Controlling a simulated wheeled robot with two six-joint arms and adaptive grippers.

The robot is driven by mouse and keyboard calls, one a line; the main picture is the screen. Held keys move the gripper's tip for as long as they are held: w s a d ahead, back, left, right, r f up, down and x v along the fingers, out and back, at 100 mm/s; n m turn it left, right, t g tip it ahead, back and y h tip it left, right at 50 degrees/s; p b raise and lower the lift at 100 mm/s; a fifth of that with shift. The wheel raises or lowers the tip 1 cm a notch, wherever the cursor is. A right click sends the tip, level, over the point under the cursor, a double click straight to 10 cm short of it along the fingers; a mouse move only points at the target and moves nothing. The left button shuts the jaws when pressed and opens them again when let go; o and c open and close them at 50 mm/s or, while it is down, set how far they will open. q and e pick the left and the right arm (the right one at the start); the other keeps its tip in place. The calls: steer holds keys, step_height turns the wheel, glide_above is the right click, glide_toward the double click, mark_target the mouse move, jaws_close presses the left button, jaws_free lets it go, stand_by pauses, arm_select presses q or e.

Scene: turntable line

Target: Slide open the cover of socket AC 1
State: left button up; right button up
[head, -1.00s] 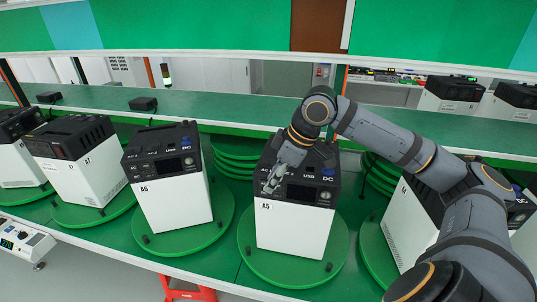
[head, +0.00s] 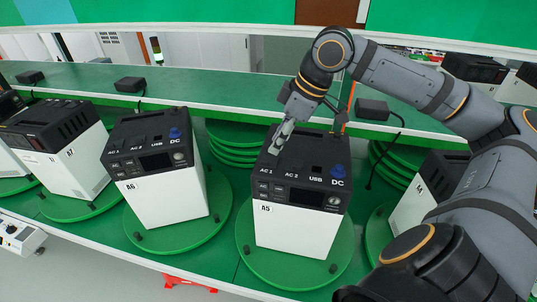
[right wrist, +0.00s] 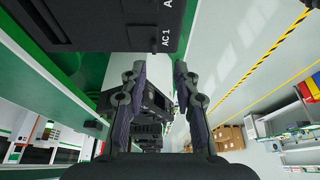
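The power unit A5 (head: 298,232) is a white box with a black top. Its front top edge carries the labels AC 1 (head: 265,171), AC 2, USB and DC. The AC 1 cover is black on black and mostly hidden by my fingers, so I cannot tell its position. My right gripper (head: 276,150) points down just behind the AC 1 label, touching or very near the top. In the right wrist view my right gripper (right wrist: 159,70) has its fingertips apart with nothing seen between them, and the AC 1 label (right wrist: 166,39) shows just beyond. My left gripper is out of view.
A5 stands on a green turntable (head: 260,262). Unit A6 (head: 168,200) stands to its left on another turntable, and a further unit (head: 424,190) is at the right behind my arm. A green shelf (head: 200,93) with black adapters (head: 372,109) runs behind.

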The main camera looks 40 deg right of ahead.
mark_target(266, 160)
steer(key=p+x, duration=0.1)
steer(key=x, duration=0.1)
steer(key=p+x, duration=0.2)
steer(key=shift+w+d, duration=0.2)
steer(key=shift+w, duration=0.2)
steer(key=shift+p+x, duration=0.55)
steer(key=shift+x, duration=0.6)
steer(key=shift+f, duration=0.2)
steer(key=shift+d+f, duration=0.1)
steer(key=shift+f, duration=0.1)
jaws_close()
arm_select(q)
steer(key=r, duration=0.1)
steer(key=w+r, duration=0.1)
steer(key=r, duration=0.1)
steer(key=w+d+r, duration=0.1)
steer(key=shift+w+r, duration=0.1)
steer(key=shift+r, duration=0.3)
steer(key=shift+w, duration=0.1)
